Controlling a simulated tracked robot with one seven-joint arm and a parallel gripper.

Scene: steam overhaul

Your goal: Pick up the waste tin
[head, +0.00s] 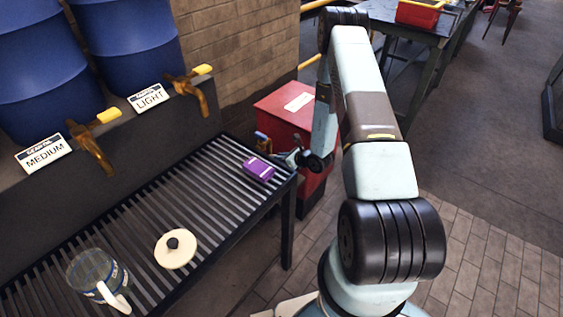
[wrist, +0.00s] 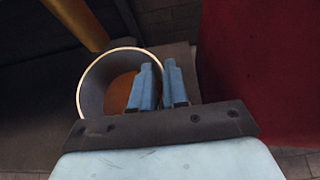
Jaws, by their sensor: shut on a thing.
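The waste tin (wrist: 92,84) is a round, open-topped dark tin with a pale rim and a brown inside, seen from above in the wrist view. My gripper (wrist: 159,66) has its two blue fingers at the tin's right side, one inside the rim and one outside, shut on the wall. In the head view my gripper is small and partly hidden beyond the far end of the slatted bench, and I cannot make out the tin there. Whether the tin is lifted is not clear.
The slatted bench (head: 205,207) carries a purple box (head: 259,169), a cream lid (head: 175,249) and a glass jug (head: 93,277). A red cabinet (head: 290,105) stands beyond its end, close to my gripper. Blue barrels (head: 125,40) with taps line the left. The right floor is open.

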